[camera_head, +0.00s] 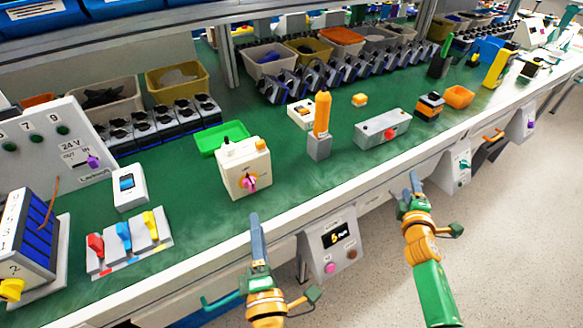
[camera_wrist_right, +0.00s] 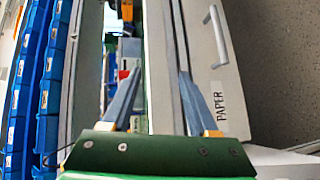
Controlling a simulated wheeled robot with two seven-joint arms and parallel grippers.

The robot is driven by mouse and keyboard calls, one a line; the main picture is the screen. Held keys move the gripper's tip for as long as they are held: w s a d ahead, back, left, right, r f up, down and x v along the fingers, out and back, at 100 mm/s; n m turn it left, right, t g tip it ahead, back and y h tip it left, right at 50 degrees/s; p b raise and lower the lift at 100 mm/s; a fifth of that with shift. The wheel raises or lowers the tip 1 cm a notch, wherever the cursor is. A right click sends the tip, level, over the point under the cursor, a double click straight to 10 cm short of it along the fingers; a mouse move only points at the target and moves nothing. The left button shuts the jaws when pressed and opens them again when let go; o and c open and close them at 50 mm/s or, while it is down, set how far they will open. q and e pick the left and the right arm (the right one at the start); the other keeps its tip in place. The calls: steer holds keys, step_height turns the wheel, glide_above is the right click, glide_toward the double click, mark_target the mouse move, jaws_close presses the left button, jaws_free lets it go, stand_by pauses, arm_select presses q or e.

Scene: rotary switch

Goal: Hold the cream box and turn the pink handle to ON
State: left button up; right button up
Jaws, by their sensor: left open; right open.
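The cream box (camera_head: 243,168) stands on the green bench top, left of the middle in the head view. Its pink handle (camera_head: 250,182) is on the front face, toward me. I cannot read which mark the handle points at. My left gripper (camera_head: 256,222) is open and empty in front of the bench edge, nearer to me than the box and apart from it. My right gripper (camera_head: 413,180) is open and empty, further right, in front of the bench edge. In the right wrist view, its two fingers (camera_wrist_right: 158,92) are spread with nothing between them.
A green tray (camera_head: 222,137) lies behind the cream box. A grey block with an orange handle (camera_head: 321,125) stands to its right, and a grey box with a red button (camera_head: 384,130) beyond. Bench front is clear.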

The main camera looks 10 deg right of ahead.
mark_target(262, 150)
steer(key=w+a+r+y, duration=0.1)
steer(key=a+r+y, duration=0.1)
steer(key=a, duration=0.5)
steer(key=w+a+r+m+t+y, duration=0.1)
steer(key=w+a+r+y, duration=0.1)
steer(key=a, duration=0.5)
steer(key=w+a+r+m+t+y, duration=0.1)
steer(key=a+r, duration=0.2)
steer(key=a, duration=0.4)
steer(key=shift+w+r+y, duration=0.2)
steer(key=shift+y, duration=0.2)
steer(key=s+a+r+m+t+y, duration=0.1)
steer(key=a+r+m+y, duration=0.2)
steer(key=a, duration=0.3)
steer(key=s+a+r+m+y, duration=0.1)
steer(key=a+r+m+y, duration=0.1)
steer(key=a+m+y, duration=0.35)
steer(key=shift+n+h, duration=0.65)
steer(key=shift+n, duration=0.2)
steer(key=w+a, duration=0.1)
steer(key=w, duration=0.1)
steer(key=w+a, duration=0.1)
steer(key=w, duration=0.1)
steer(key=w+a, duration=0.1)
steer(key=w, duration=0.1)
steer(key=shift+a+r, duration=0.2)
steer(key=shift+a, duration=0.2)
steer(key=shift+w+a, duration=0.1)
steer(key=shift+w, duration=0.15)
jaws_close()
